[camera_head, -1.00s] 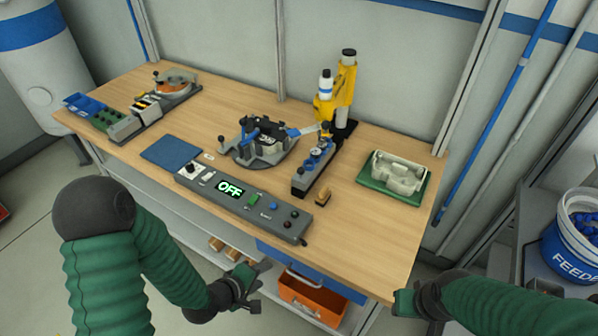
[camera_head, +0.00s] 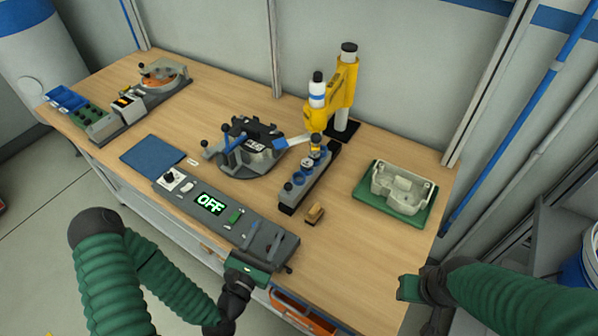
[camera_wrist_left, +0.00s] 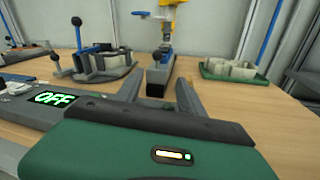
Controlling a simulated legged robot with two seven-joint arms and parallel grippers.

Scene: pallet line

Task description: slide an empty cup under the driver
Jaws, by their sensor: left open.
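The driver (camera_head: 317,92) is a white and blue spindle on a yellow arm at the back of the bench; its lower part shows in the wrist view (camera_wrist_left: 168,25). Under it runs a narrow dark grey rail (camera_head: 303,190) with several small round blue-rimmed cups; I cannot tell which are empty. The rail's near end shows in the left wrist view (camera_wrist_left: 157,78). My left gripper (camera_head: 271,241) is open and empty above the right end of the control panel, short of the rail. My right gripper (camera_head: 408,288) is by the bench's front right edge; its jaws are unclear.
The grey control panel (camera_head: 178,188) reads OFF. A clamp fixture (camera_head: 240,160) stands left of the rail, and a small tan block (camera_head: 315,213) lies near its front end. A green tray (camera_head: 370,199) with a pale casting is at right. A blue mat (camera_head: 153,156) lies at left.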

